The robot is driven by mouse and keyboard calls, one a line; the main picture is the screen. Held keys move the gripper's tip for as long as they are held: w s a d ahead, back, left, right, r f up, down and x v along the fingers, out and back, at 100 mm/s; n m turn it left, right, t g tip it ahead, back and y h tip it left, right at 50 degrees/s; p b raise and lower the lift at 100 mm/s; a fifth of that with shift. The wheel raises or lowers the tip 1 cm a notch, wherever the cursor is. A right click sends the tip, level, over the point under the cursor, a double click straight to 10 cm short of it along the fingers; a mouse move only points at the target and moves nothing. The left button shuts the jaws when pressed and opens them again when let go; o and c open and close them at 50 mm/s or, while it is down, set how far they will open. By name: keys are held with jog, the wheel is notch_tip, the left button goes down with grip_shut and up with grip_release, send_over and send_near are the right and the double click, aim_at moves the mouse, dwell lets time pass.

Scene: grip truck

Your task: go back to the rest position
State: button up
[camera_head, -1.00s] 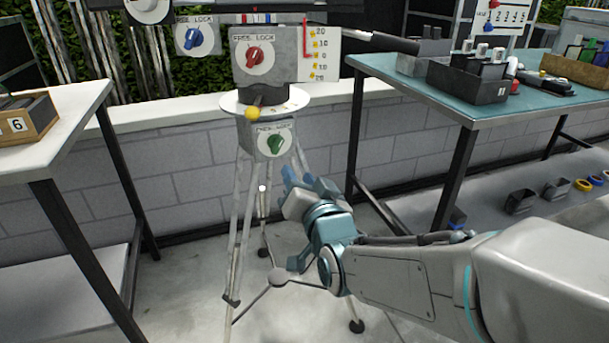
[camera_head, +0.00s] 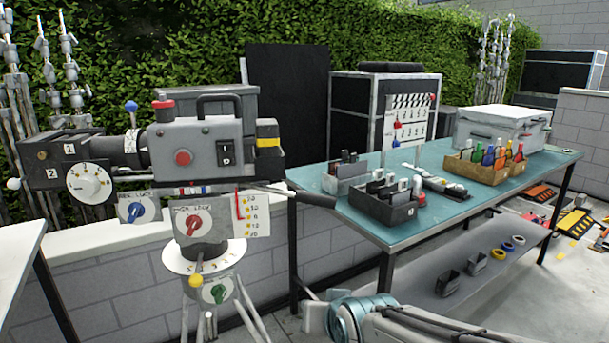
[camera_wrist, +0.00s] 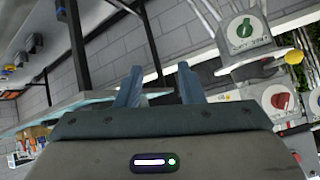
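My gripper (camera_wrist: 160,86) shows in the wrist view with its two blue fingers spread apart and nothing between them. A grey camera (camera_head: 195,145) stands on a tripod head left of my arm. The head has a red-knob lock panel (camera_head: 193,223) and a green-knob panel (camera_head: 217,291). The green-knob panel also shows in the wrist view (camera_wrist: 250,38), to the right of my fingers and apart from them.
A teal table (camera_head: 440,215) to the right bears a black bin (camera_head: 388,208), a brown box of bottles (camera_head: 478,170) and a white case (camera_head: 500,130). A lower shelf (camera_head: 455,285) holds small cups and tape rolls. A white table (camera_head: 20,250) stands at the left edge.

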jog(key=s+d+r+g+h+p, duration=0.2)
jog(key=s+d+r+g+p, duration=0.4)
jog(key=s+d+r+p, duration=0.5)
jog(key=s+r+p, duration=0.1)
jog(key=s+p, duration=0.1)
jog(key=shift+d+g+h+p, duration=0.25)
jog(key=shift+g+h+p, duration=0.05)
jog(key=shift+h+p, duration=0.1)
jog(key=shift+a+r, duration=0.1)
